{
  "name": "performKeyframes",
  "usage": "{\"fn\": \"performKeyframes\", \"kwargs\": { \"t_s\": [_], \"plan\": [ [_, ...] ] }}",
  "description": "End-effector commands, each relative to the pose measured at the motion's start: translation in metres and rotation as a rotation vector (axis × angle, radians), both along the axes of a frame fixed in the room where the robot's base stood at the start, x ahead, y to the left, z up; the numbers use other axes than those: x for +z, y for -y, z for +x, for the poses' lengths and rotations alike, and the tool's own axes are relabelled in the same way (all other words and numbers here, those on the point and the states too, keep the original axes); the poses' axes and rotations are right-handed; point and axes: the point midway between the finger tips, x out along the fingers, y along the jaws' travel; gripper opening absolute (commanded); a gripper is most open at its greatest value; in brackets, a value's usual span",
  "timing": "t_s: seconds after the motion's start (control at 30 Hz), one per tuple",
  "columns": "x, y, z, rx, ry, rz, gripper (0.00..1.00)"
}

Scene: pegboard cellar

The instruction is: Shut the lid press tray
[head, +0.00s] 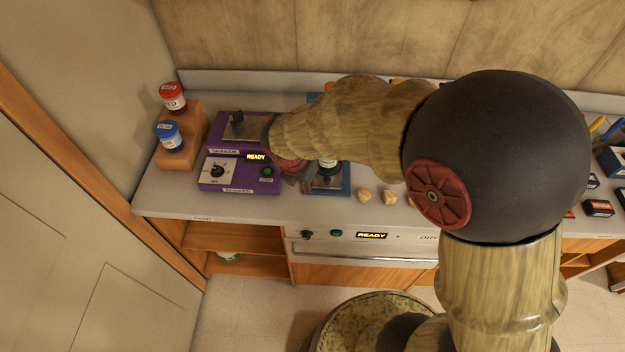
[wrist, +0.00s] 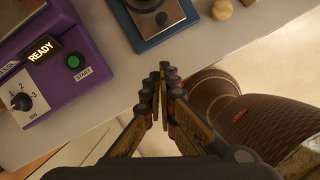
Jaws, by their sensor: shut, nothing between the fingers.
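The lid press seems to be the blue-based device (head: 340,188) on the counter, mostly hidden behind my arm in the head view. A small jar (head: 327,163) with a white and dark green side shows on it. In the wrist view the blue base (wrist: 178,36) carries a dark grey plate with a small round part on it. I cannot tell how far its tray stands out. My gripper (wrist: 166,72) is shut and empty, just in front of the blue base and apart from it in the picture. In the head view my gripper (head: 291,180) is partly hidden by my arm.
A purple device (head: 240,188) with a READY display, dial and green START button stands left of the press. A wooden stand (head: 190,150) holds red-lidded (head: 173,99) and blue-lidded (head: 168,135) jars. Small tan pieces (head: 390,197) lie to the right. A dryer panel (head: 340,236) is below the counter edge.

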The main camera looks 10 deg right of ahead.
Motion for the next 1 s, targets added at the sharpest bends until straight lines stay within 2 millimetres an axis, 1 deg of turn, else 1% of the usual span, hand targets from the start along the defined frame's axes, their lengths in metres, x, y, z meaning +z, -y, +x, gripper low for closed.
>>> {"fn": "performKeyframes", "kwargs": {
  "t_s": [0.03, 0.4, 0.47, 0.53, 0.7, 0.83, 1.0],
  "plan": [
    [-0.01, 0.002, 0.001, -0.003, -0.003, 0.0, 0.0],
    [-0.079, 0.018, 0.016, -0.007, -0.002, 0.001, 0.0],
    [-0.089, 0.02, 0.018, -0.005, -0.002, 0.001, 0.0],
    [-0.089, 0.028, 0.027, -0.01, 0.002, 0.002, 0.0],
    [-0.091, 0.042, 0.041, -0.008, 0.0, 0.002, 0.0],
    [-0.092, 0.047, 0.045, -0.006, 0.001, 0.002, 0.0],
    [-0.092, 0.048, 0.047, -0.006, 0.001, 0.002, 0.0]
  ]
}}
